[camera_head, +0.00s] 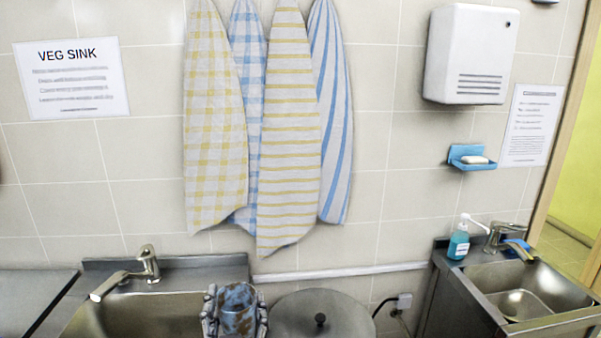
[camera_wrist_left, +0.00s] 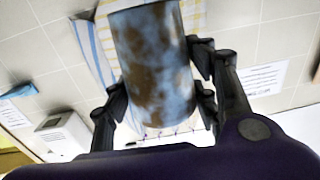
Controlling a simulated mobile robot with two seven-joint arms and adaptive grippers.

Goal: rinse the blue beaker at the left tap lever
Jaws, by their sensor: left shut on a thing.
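The blue beaker (camera_head: 237,309) is streaked with brown dirt. My left gripper (camera_head: 236,318) is shut on it and holds it at the right edge of the left sink. In the left wrist view the beaker (camera_wrist_left: 155,65) sits between the two fingers of my left gripper (camera_wrist_left: 160,95), its dirty side showing. The left tap (camera_head: 148,265) stands at the back of the left sink, to the left of the beaker. Its spout points down and left. My right gripper is not in view.
The left sink basin (camera_head: 150,312) is left of the beaker. A lidded stockpot (camera_head: 322,318) stands close to its right. Towels (camera_head: 290,130) hang on the wall behind. A right sink (camera_head: 530,292) has a soap bottle (camera_head: 459,243) beside its tap (camera_head: 497,238).

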